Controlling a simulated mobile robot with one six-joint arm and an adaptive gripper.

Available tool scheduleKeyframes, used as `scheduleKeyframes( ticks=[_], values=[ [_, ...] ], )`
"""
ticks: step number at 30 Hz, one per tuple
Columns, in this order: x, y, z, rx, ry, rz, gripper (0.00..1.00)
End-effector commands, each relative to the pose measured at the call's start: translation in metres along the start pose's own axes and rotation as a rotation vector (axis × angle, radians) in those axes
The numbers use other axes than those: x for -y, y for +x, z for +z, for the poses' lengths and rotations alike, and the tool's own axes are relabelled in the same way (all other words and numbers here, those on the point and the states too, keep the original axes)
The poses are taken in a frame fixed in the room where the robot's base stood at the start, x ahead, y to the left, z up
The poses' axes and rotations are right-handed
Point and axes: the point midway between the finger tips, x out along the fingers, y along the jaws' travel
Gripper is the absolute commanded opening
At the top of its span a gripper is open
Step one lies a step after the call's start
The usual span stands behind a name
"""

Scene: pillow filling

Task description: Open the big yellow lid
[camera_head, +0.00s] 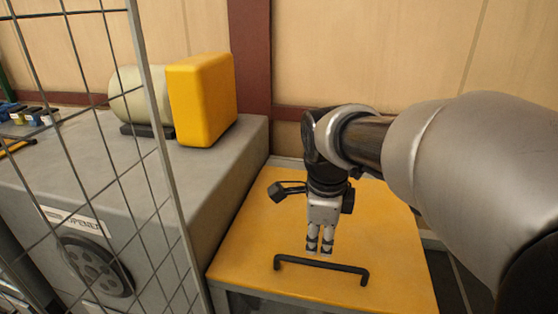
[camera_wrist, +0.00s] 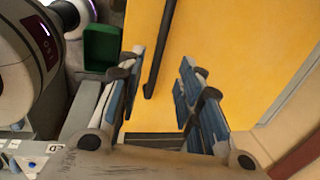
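The big yellow lid (camera_head: 250,245) lies flat and looks shut on top of a grey box. It fills much of the wrist view (camera_wrist: 235,50). A black bar handle (camera_head: 322,266) runs along its near side; in the wrist view the handle (camera_wrist: 158,50) shows in the gap between my fingers. My gripper (camera_head: 320,248) points down over the lid, just behind the handle in the head view. Its fingers (camera_wrist: 165,90) are apart with nothing held between them. I cannot tell the exact height of the fingertips above the handle.
A grey machine (camera_head: 110,185) with a round vent stands left of the lid, with a yellow block (camera_head: 203,98) and a pale cylinder on top. A wire mesh fence (camera_head: 150,100) is in the left foreground. A wooden wall is behind. A green bin (camera_wrist: 102,46) shows in the wrist view.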

Motion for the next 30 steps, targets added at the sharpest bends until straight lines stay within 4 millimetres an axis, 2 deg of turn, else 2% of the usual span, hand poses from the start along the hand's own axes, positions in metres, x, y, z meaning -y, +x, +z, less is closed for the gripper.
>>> scheduleKeyframes(
  ticks=[1, 6, 12, 18, 27, 30],
  values=[
    [-0.001, 0.013, -0.001, -0.002, 0.000, 0.003, 0.33],
    [-0.001, 0.050, -0.001, -0.002, -0.001, 0.004, 0.33],
    [-0.001, 0.083, 0.000, -0.001, -0.001, 0.002, 0.33],
    [0.000, 0.097, 0.000, 0.001, -0.001, -0.001, 0.33],
    [0.000, 0.098, 0.000, 0.001, -0.001, -0.001, 0.33],
    [0.000, 0.098, 0.000, 0.001, -0.001, -0.001, 0.26]
  ],
)
